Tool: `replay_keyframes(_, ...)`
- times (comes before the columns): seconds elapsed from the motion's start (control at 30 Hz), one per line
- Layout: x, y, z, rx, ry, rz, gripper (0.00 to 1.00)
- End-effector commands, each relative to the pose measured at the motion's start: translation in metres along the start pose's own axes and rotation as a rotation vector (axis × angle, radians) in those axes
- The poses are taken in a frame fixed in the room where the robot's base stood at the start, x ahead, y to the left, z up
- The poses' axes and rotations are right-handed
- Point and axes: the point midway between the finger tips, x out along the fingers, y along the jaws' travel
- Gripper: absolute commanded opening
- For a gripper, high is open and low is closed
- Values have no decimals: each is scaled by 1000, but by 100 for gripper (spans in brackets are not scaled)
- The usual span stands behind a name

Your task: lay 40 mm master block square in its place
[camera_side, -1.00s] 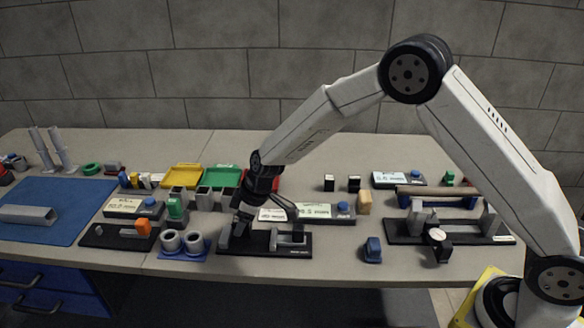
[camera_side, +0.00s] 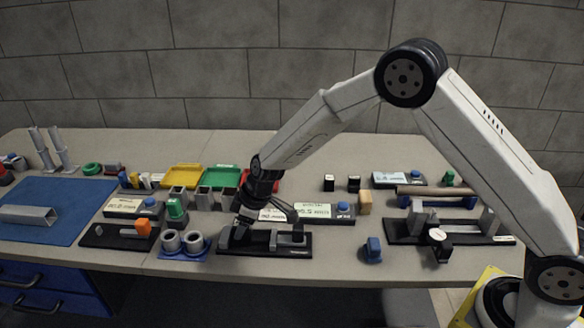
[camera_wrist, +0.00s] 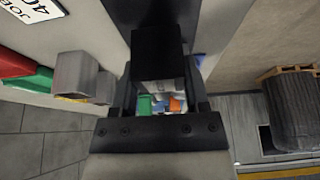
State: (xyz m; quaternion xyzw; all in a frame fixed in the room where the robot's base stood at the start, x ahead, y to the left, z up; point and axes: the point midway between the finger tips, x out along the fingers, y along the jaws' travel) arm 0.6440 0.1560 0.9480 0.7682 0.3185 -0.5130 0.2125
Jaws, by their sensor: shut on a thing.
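My gripper (camera_side: 242,218) points down over the left end of a black fixture base (camera_side: 265,251) near the table's front edge. In the wrist view the dark jaws (camera_wrist: 160,90) are closed around a block (camera_wrist: 160,68) with a dark side and a paler grey end. I take it to be the 40 mm master block. In the side view it is mostly hidden by the jaws, and I cannot tell whether it touches the base.
Behind the gripper are label cards and a display with a blue knob (camera_side: 343,208). Two grey rings on a blue stand (camera_side: 183,243) are close on the left. A blue part (camera_side: 373,249) stands to the right.

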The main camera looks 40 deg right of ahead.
Motion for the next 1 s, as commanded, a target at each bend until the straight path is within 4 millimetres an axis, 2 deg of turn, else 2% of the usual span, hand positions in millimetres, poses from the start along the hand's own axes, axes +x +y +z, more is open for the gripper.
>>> replay_keyframes(1.0, 12, 1, 4, 0, 3, 3, 0)
